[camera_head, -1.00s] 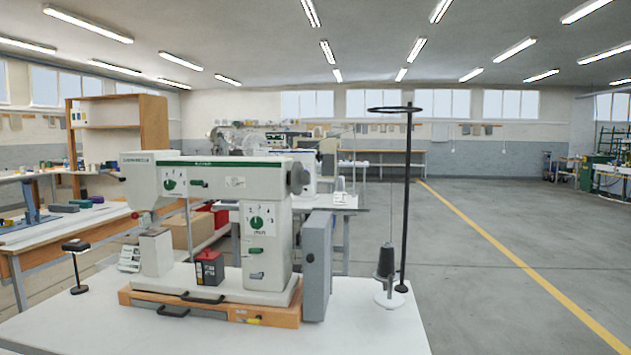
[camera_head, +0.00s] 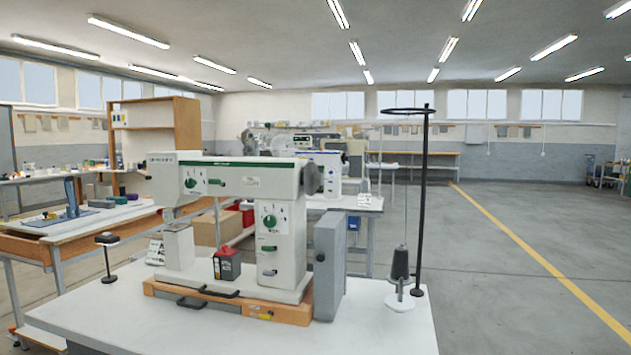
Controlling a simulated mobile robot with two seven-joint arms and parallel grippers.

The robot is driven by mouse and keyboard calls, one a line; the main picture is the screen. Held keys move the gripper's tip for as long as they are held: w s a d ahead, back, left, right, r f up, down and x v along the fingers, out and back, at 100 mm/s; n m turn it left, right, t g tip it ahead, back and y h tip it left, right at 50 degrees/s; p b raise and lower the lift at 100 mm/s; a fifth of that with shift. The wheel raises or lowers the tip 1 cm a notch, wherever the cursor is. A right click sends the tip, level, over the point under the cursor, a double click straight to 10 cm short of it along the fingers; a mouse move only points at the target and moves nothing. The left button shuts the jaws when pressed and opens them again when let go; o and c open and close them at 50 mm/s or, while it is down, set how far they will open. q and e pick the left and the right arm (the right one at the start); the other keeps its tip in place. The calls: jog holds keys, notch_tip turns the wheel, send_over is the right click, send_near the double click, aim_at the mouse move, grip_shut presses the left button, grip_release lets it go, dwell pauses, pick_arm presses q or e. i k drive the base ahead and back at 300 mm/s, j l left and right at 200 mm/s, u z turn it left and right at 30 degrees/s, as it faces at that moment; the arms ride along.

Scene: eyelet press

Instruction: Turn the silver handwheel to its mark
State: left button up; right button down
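A white and green eyelet press (camera_head: 285,228) stands on a wooden base on a white table. A dark grey round handwheel (camera_head: 313,178) sits at the right end of its upper arm; I cannot make out a mark on it. Green dials (camera_head: 270,221) with printed scales are on the column and the upper arm. Neither of my grippers is in view.
The white table (camera_head: 370,325) has bare room at its front and right. A thread stand with a black pole (camera_head: 421,200) and a dark cone (camera_head: 400,264) stands at the right. A grey box (camera_head: 330,265) adjoins the press. A red and black container (camera_head: 227,264) stands on its base. Open floor lies right.

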aim_at(313, 179)
jog(key=k, duration=0.6)
jog(key=u, duration=1.4)
jog(key=l+u, duration=0.15)
jog(key=u, duration=0.35)
jog(key=l+u, duration=0.1)
jog(key=u, duration=0.35)
jog(key=l+u, duration=0.15)
jog(key=u, duration=0.35)
jog(key=k+l, duration=0.15)
jog(key=l, duration=0.35)
jog(key=k+l, duration=0.15)
jog(key=l, duration=0.3)
jog(key=k+l, duration=0.15)
jog(key=l, duration=0.35)
jog(key=k+l, duration=0.15)
jog(key=l, duration=0.3)
jog(key=k+l, duration=0.15)
jog(key=l, duration=0.35)
jog(key=k+l, duration=0.2)
jog(key=l, duration=0.3)
jog(key=k+l, duration=0.15)
jog(key=l, duration=0.3)
jog(key=k+l, duration=0.15)
jog(key=l, duration=0.35)
